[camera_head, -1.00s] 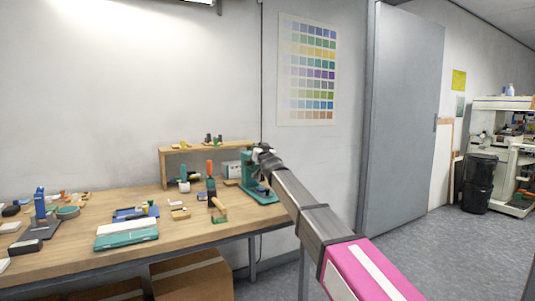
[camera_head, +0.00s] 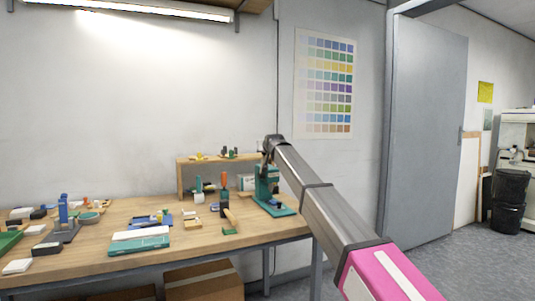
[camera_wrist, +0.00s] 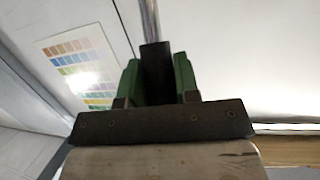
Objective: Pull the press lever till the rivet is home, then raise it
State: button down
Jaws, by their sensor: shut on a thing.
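The green press (camera_head: 266,187) stands at the right end of the workbench in the head view. My gripper (camera_head: 269,146) is at the top of the press, small and partly hidden by my arm. In the wrist view my gripper (camera_wrist: 158,85) has its two green fingers on either side of the black grip of the press lever (camera_wrist: 155,65), shut on it. The lever's metal rod (camera_wrist: 149,18) runs up from the grip to the top edge. The rivet and the press's working point are too small or hidden to make out.
The wooden bench (camera_head: 185,240) carries several small tools, a teal-and-white case (camera_head: 140,243) and a blue-grey stand (camera_head: 66,215) left of the press. A small wooden shelf (camera_head: 181,178) stands behind. A colour chart (camera_head: 323,83) hangs on the wall. Open floor lies to the right.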

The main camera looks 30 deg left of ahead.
jog(key=shift+w+a+r+g+h, duration=0.3)
jog(key=shift+w+a+g+h, duration=0.2)
jog(key=shift+w+a, duration=0.25)
jog(key=shift+s, duration=0.1)
jog(key=c, duration=0.8)
grip_release()
jog(key=shift+c, duration=0.2)
jog(key=v, duration=1)
jog(key=shift+s+d, duration=0.2)
jog(key=shift+s, duration=0.05)
jog(key=shift+r, duration=0.1)
